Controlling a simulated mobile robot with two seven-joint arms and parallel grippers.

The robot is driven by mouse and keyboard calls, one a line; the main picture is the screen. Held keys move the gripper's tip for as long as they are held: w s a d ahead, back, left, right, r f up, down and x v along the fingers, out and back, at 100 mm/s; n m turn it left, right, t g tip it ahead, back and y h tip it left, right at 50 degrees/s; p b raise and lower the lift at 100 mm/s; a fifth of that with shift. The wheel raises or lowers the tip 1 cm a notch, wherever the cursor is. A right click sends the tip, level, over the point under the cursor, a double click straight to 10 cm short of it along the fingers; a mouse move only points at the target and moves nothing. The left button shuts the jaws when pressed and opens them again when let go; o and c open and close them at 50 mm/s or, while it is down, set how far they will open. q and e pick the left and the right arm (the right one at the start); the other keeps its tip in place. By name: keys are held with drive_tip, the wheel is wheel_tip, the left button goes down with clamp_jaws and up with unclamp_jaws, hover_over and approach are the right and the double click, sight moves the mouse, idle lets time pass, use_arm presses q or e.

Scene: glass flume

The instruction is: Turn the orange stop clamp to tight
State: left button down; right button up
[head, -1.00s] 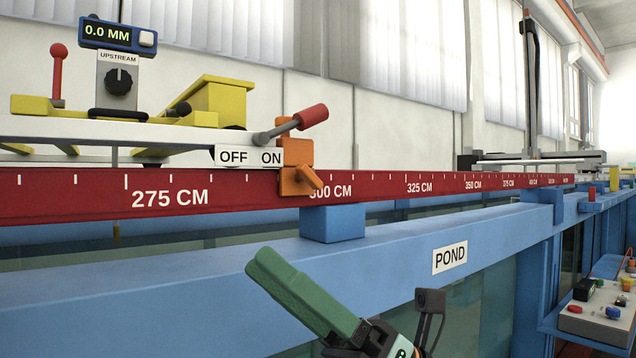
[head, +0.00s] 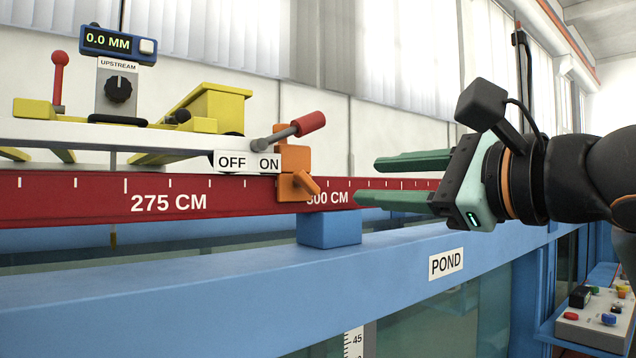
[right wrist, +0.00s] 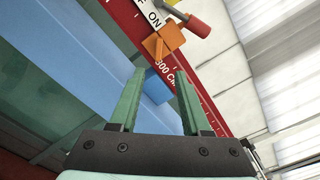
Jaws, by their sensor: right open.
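The orange stop clamp (head: 296,172) sits on the red scale rail (head: 250,196) near the 300 CM mark. Its small orange handle (head: 306,183) slants down to the right. In the right wrist view the clamp (right wrist: 163,42) lies ahead, beyond the fingertips. My right gripper (head: 365,180) is open and empty, to the right of the clamp, with its green fingers pointing left toward it. It also shows in the right wrist view (right wrist: 158,82), its fingers spread on either side of a gap. My left gripper is out of view.
A red-knobbed lever (head: 310,124) rises beside the OFF/ON plate (head: 248,161), just above the clamp. A blue block (head: 330,230) stands under the rail on the blue flume beam (head: 200,270). A yellow carriage (head: 215,105) is at the left. A control box (head: 590,322) is at the lower right.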

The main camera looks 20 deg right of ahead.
sight(311, 183)
drive_tip(key=p+x, duration=0.2)
drive_tip(key=x, duration=0.8)
drive_tip(key=shift+w+a, duration=0.2)
drive_tip(key=shift+w, duration=0.1)
drive_tip(key=shift+w+a, duration=0.1)
drive_tip(key=shift+w, duration=0.25)
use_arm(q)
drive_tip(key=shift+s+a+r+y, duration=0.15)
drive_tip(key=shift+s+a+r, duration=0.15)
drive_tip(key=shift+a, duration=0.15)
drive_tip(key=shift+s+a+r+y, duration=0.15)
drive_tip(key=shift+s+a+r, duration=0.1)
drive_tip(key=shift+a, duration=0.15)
use_arm(e)
drive_tip(key=shift+w+a+f, duration=0.1)
drive_tip(key=shift+w, duration=0.15)
drive_tip(key=shift+c, duration=0.4)
drive_tip(key=c, duration=0.4)
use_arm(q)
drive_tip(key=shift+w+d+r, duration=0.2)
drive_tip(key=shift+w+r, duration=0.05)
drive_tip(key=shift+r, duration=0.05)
use_arm(e)
clamp_jaws()
